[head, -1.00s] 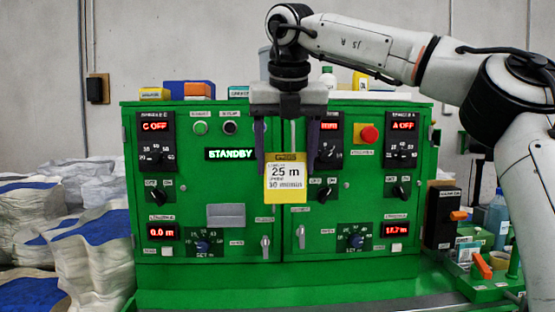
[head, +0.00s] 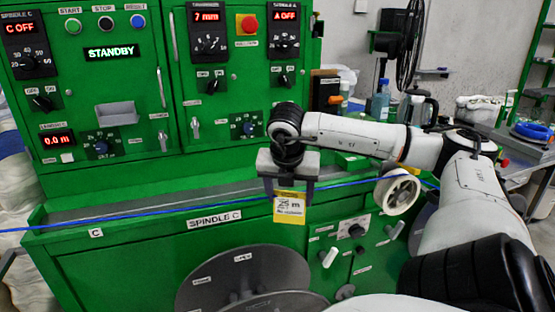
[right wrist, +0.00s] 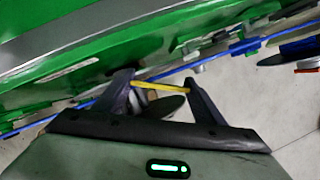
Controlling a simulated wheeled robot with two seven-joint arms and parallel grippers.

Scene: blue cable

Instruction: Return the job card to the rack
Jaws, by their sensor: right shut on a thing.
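The job card (head: 290,209) is yellow and white with dark print. It hangs upright below my right gripper (head: 288,190), which is shut on its top edge. In the right wrist view the card (right wrist: 160,86) shows as a thin yellow strip between the two fingertips (right wrist: 163,85). The card is in front of the green machine's lower front, near the blue cable (head: 130,215). A small grey pocket (head: 117,113) is on the machine's panel, up and to the left of the card; I cannot tell whether it is the rack. My left gripper is not in view.
The blue cable runs across the machine's ledge and past a white roller (head: 397,192). A large grey disc (head: 243,275) is below the SPINDLE C label (head: 214,219). A table (head: 525,145) with bottles and boxes nearby stands at the right. Grey floor shows at the far right.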

